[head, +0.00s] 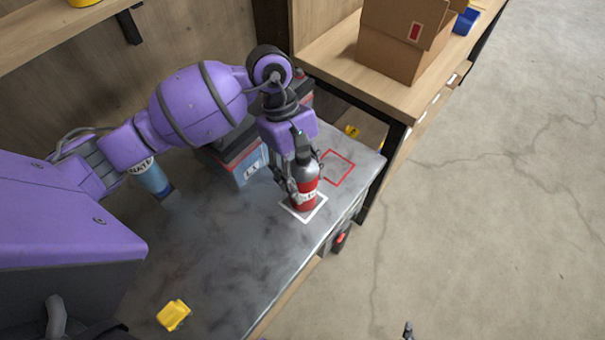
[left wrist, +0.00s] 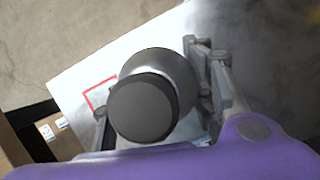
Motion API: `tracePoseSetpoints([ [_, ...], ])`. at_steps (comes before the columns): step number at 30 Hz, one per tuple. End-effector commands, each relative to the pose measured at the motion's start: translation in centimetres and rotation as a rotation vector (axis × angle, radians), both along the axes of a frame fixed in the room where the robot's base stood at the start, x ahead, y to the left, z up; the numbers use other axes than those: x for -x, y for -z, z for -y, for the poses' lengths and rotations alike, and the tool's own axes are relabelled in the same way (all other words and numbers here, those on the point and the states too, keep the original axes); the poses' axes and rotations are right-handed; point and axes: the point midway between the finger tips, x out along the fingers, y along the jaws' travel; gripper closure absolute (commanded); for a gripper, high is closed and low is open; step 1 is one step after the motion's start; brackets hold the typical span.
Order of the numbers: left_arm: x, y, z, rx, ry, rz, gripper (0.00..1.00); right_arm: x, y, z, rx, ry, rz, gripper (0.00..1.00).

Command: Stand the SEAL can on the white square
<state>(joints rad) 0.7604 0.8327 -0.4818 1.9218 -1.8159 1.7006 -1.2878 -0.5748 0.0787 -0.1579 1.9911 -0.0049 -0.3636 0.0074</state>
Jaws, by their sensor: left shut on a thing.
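A red can (head: 306,190) with a grey shoulder and dark cap stands upright at the white square (head: 318,211) on the metal bench top. Its label is partly hidden and I cannot read it fully. My left gripper (head: 295,180) is shut on this can from its left side. In the left wrist view the can's round dark cap (left wrist: 142,108) lies between the fingers. The can covers part of the white outline. I cannot tell whether its base touches the bench. A small dark tip at the bottom edge may be my right gripper (head: 408,329).
A red square outline (head: 337,167) lies just behind the white one. A blue can (head: 154,180) lettered NATE stands under my left arm. Batteries (head: 243,165) stand behind the gripper. A yellow object (head: 173,315) lies at the front. A cardboard box (head: 400,40) sits on the shelf.

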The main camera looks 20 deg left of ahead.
Motion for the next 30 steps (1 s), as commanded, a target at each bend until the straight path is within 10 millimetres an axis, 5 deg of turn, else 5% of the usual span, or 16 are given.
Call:
tracePoseSetpoints([
  [2,0.0,0.2,0.0,0.0,0.0,0.0,0.88,0.2,0.3,0.0,0.0,0.0,-0.005,1.0],
  [3,0.0,0.4,0.0,0.0,0.0,-0.002,0.5,0.2,0.3,0.0,0.001,-0.001,-0.006,1.0],
  [7,0.0,0.2,0.0,-0.001,0.0,-0.001,0.33,0.2,0.3,0.0,0.001,-0.001,-0.005,1.0],
  [20,-0.2,-0.6,-0.2,-0.001,0.0,0.002,0.32,0.1,0.2,0.0,0.0,0.0,-0.004,1.0],
  [30,-1.7,-6.7,-2.4,-0.003,0.0,0.003,0.32,0.8,1.1,0.0,0.002,-0.001,-0.02,1.0],
])
